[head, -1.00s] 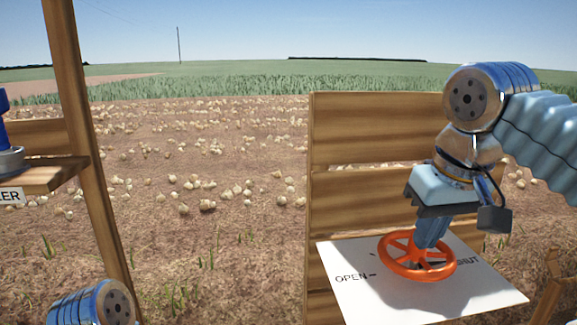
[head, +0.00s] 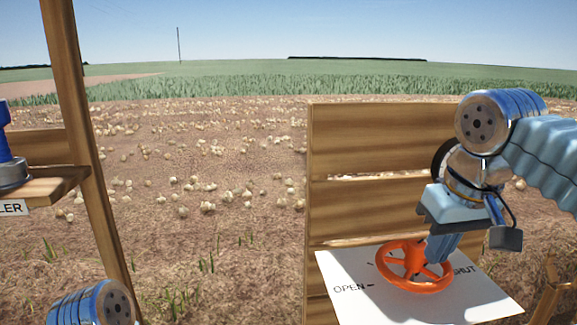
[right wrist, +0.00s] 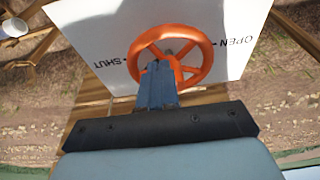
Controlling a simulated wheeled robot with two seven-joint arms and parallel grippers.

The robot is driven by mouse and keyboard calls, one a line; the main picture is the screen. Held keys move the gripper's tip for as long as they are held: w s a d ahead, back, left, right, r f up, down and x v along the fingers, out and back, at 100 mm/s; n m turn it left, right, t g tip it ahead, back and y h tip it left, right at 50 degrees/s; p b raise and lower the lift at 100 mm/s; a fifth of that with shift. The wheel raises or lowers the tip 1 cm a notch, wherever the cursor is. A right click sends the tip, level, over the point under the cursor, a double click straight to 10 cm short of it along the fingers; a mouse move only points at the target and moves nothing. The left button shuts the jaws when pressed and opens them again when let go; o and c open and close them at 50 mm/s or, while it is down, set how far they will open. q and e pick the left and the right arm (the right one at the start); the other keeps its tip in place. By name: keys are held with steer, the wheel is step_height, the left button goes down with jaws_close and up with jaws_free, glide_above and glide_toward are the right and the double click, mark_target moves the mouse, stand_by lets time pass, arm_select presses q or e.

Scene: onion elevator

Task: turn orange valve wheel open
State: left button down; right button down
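The orange valve wheel (head: 400,281) lies above a white panel (head: 440,308) marked OPEN on the left and SHUT on the right in the head view. My right gripper (head: 438,250) points down at the wheel's right side. In the right wrist view the wheel (right wrist: 203,47) is at the top centre. There my right gripper's fingers (right wrist: 156,72) are close together and overlap the rim beside a spoke. They look shut on the wheel, but the contact itself is partly hidden. My left gripper is out of view; only part of my left arm shows at bottom left.
A wooden plank wall (head: 375,140) stands behind the panel. A wooden post (head: 85,140) and a shelf (head: 45,187) holding a blue object (head: 5,140) are at the left. Open soil strewn with onions lies between.

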steer(key=shift+w+d+r, duration=0.1)
stand_by(0.3)
steer(key=shift+w+v, duration=0.2)
steer(key=shift+v, duration=1.3)
steer(key=shift+w+v, duration=0.15)
steer(key=shift+v, duration=1.3)
